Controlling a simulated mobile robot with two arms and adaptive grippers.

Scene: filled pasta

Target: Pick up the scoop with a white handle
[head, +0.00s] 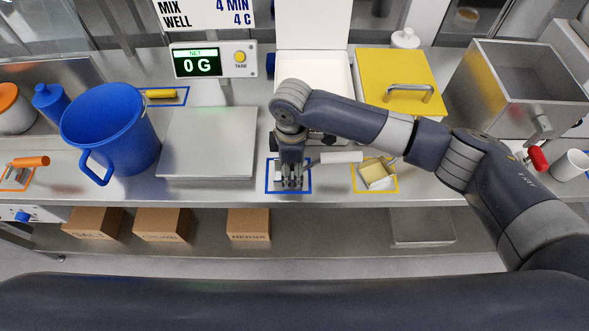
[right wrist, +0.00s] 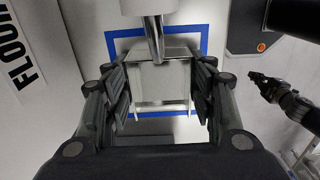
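The scoop with a white handle lies on the steel counter inside a blue outlined square. In the head view its white handle (head: 341,157) sticks out to the right of my right gripper (head: 291,184), which hides most of its pan. In the right wrist view, the metal pan (right wrist: 160,82) lies between the fingers of my right gripper (right wrist: 162,88), with the shaft and handle at the top. The fingers are spread on either side of the pan, with small gaps. A small dark gripper, seemingly my left (right wrist: 262,84), shows at the right of the wrist view; its fingers are unclear.
Another scoop (head: 376,174) lies in a yellow square just right. A blue bucket (head: 112,130), a scale plate (head: 208,142), a white bin (head: 312,72) and a yellow lid (head: 398,82) surround the spot. Cardboard boxes (head: 248,223) stand on the shelf below.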

